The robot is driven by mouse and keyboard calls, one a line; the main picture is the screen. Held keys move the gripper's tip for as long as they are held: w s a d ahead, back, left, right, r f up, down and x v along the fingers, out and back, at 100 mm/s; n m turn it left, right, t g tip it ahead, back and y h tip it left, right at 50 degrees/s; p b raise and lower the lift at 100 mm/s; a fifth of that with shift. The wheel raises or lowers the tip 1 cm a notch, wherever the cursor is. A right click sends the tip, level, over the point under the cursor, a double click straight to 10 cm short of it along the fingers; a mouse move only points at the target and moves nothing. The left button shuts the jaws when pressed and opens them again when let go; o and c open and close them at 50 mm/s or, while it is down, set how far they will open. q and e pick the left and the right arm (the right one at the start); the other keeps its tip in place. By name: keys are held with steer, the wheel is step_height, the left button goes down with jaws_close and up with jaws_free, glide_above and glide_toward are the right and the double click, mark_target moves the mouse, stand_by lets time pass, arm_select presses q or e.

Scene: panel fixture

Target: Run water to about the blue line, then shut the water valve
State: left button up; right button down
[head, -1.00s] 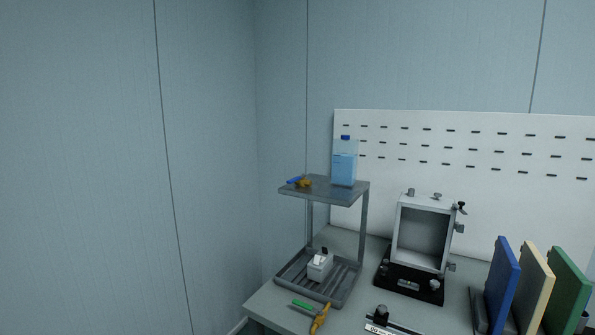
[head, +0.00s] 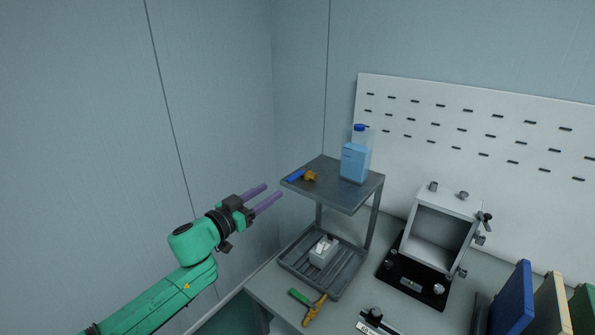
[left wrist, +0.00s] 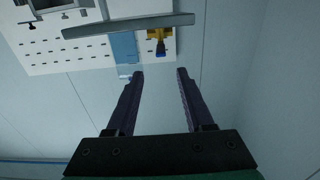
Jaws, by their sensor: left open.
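A clear bottle (head: 355,160) with a blue cap and light blue contents stands on the upper shelf (head: 340,195). A brass valve (head: 310,176) with a blue handle is at that shelf's left edge; it also shows in the left wrist view (left wrist: 159,36). A small pale container (head: 323,252) sits in the ribbed tray (head: 293,263) below. I cannot make out a blue line on it. My left gripper (head: 273,191) is open and empty, left of the shelf and apart from the valve. In the left wrist view its fingers (left wrist: 160,72) point toward the valve. My right gripper is out of view.
A brass valve with a green handle (head: 314,309) is at the bench's front edge. A grey open box on a black base (head: 411,284) stands to the right. Upright panels, including a blue one (head: 514,300), stand further right. A white slotted board (head: 480,125) is behind.

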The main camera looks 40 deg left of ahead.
mark_target(294, 175)
arm_select(q)
steer(key=w, duration=0.6)
steer(key=w+p, duration=0.1)
steer(key=w, duration=0.4)
steer(key=shift+w+a, duration=0.2)
steer(key=shift+w, duration=0.2)
steer(key=shift+f, duration=0.1)
steer(key=shift+c, duration=0.3)
jaws_close()
